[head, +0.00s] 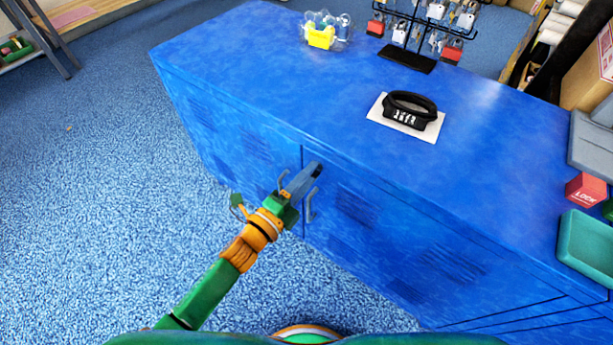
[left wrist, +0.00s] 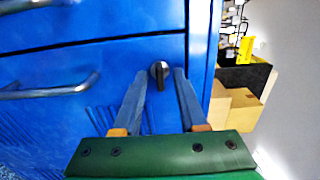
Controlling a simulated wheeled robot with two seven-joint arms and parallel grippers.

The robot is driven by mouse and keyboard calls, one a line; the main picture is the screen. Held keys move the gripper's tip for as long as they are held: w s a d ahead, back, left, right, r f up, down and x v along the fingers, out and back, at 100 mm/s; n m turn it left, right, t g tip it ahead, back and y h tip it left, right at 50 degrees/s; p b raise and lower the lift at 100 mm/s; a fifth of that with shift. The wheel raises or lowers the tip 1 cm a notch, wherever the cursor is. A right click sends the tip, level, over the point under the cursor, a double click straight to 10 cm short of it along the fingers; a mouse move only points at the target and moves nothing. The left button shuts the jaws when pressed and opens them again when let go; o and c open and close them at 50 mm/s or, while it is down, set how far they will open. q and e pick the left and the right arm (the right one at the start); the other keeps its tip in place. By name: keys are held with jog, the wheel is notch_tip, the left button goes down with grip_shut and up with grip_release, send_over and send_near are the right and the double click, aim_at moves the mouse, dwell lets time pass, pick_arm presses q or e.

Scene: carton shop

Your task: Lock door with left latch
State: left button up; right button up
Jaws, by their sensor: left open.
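The blue cabinet's doors (head: 385,225) face me in the head view, with a seam near my left gripper (head: 302,181). A grey bar handle (head: 311,207) stands just beside the gripper. In the left wrist view a dark turn latch (left wrist: 159,74) sits on the blue front, its lever pointing down in the picture. My left gripper (left wrist: 158,76) is open, with one finger on each side of the latch. I cannot tell whether either finger touches it. The gripper hides the latch in the head view. My right gripper is not in view.
The blue cabinet top (head: 270,75) holds a black object on white paper (head: 430,131), a clear-and-yellow item (head: 320,38) and a rack of padlocks (head: 407,60). A teal tray (head: 585,255) and a red box (head: 586,191) are at right.

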pick_arm(q)
jog(key=shift+c, duration=0.2)
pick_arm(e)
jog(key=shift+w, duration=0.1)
pick_arm(q)
grip_shut()
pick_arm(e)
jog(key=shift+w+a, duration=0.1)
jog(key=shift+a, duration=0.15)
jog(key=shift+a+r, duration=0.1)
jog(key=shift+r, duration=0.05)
pick_arm(q)
jog(key=n+p, duration=0.3)
jog(key=n, duration=1.4)
jog(key=shift+n+p, duration=0.4)
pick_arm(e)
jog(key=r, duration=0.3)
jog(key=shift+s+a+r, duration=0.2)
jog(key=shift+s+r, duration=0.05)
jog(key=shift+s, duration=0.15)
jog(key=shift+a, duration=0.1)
